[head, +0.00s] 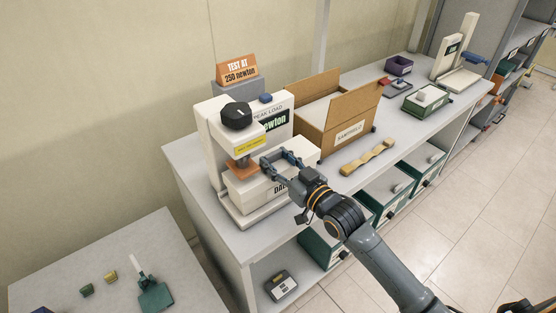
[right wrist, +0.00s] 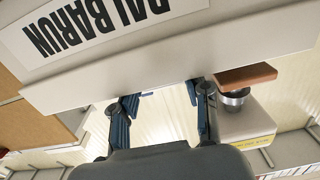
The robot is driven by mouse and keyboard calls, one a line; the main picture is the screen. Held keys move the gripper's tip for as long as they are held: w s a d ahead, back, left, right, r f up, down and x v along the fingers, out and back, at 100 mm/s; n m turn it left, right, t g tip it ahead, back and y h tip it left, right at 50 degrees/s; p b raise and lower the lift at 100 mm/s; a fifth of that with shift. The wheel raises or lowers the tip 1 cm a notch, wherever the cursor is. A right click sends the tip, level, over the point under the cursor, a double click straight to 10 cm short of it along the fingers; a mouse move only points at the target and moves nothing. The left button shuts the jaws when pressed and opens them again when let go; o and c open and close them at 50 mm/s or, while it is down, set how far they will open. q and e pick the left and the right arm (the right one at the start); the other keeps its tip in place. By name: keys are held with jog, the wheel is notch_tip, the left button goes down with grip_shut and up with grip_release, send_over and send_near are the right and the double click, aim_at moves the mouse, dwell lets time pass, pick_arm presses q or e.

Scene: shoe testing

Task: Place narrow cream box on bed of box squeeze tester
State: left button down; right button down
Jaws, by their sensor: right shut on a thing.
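The box squeeze tester (head: 222,140) stands at the near left end of the bench, with a black knob on top and an orange-brown platen (head: 242,168). The narrow cream box (head: 238,190), with a black-lettered label, lies over the tester bed (head: 230,213), its left part below the platen. My right gripper (head: 279,158) is shut on the box near its right part. In the right wrist view the cream box (right wrist: 190,62) spans the top, and the platen (right wrist: 246,77) shows close beside it. I cannot tell whether the box touches the bed. My left gripper is not in view.
An open cardboard carton (head: 347,115) stands right of the tester, with a wavy tan piece (head: 367,157) in front. An orange sign (head: 238,69) reading "TEST AT 250 newton" stands behind. Another table (head: 60,285) is at lower left.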

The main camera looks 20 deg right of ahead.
jog(key=c, duration=0.7)
grip_release()
jog(key=shift+f, duration=0.15)
jog(key=shift+o, duration=0.2)
jog(key=b+v, duration=0.1)
jog(key=v, duration=1.1)
